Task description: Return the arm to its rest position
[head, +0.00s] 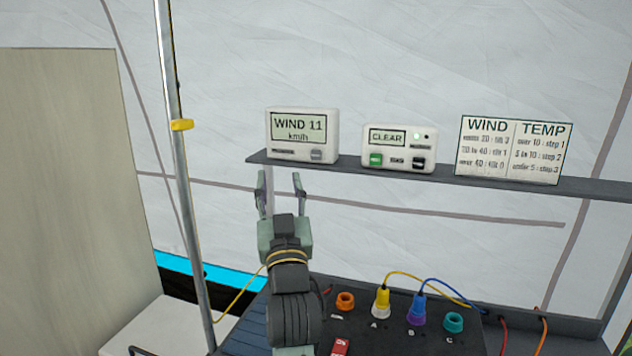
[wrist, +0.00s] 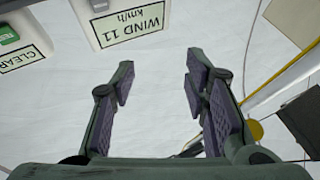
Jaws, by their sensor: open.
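My gripper (head: 281,188) is raised in front of the tent wall, just below the left end of the shelf, with its fingers pointing up. The fingers are apart and nothing is between them. In the wrist view my gripper (wrist: 160,85) also shows open and empty, with the white tent wall behind it. The wind display (head: 303,135), reading WIND 11 km/h, stands on the shelf above the fingertips. It shows upside down at the top of the wrist view (wrist: 130,20).
The shelf (head: 500,182) also holds a CLEAR box (head: 399,148) and a WIND/TEMP card (head: 513,149). Below is a dark panel (head: 440,340) with yellow (head: 381,301) and blue-purple (head: 416,308) plugs. A metal pole (head: 187,180) stands left of my arm.

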